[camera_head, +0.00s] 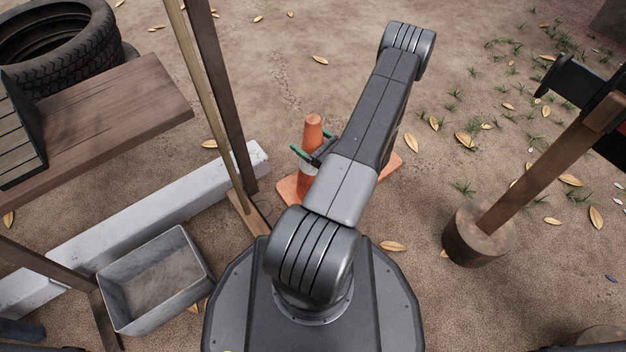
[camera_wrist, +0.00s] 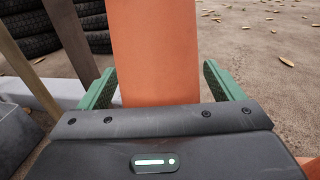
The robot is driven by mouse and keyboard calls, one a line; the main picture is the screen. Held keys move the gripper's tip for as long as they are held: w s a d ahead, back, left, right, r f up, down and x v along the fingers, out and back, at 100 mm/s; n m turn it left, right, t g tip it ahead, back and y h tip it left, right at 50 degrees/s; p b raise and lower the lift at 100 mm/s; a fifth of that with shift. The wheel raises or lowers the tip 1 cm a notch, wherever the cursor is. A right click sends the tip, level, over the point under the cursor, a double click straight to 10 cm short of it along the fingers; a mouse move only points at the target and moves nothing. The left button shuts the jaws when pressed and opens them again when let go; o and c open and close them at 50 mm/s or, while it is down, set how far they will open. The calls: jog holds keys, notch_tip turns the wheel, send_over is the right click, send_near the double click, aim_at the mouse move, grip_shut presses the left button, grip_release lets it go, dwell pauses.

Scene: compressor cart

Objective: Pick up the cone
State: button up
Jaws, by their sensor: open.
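The orange traffic cone (camera_head: 313,132) stands upright on the sandy ground, its square orange base (camera_head: 289,190) flat on the ground. My arm hides part of the cone and its base in the head view. My gripper (camera_head: 303,155) is beside the cone at about mid height. In the wrist view the cone (camera_wrist: 153,50) rises between the two green fingers of my gripper (camera_wrist: 160,88). The fingers are open, one on each side, with a gap visible at the right finger. The left finger is very close to the cone.
A white beam (camera_head: 150,210) and wooden posts (camera_head: 215,85) stand close left of the cone. A grey bin (camera_head: 195,245), a wooden bench (camera_head: 110,110) and tires (camera_head: 75,70) are further left. Leaf-strewn ground lies open beyond the cone.

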jog(key=shift+w+a, duration=0.15)
grip_shut()
dwell(0.4)
jog(key=shift+r, duration=0.1)
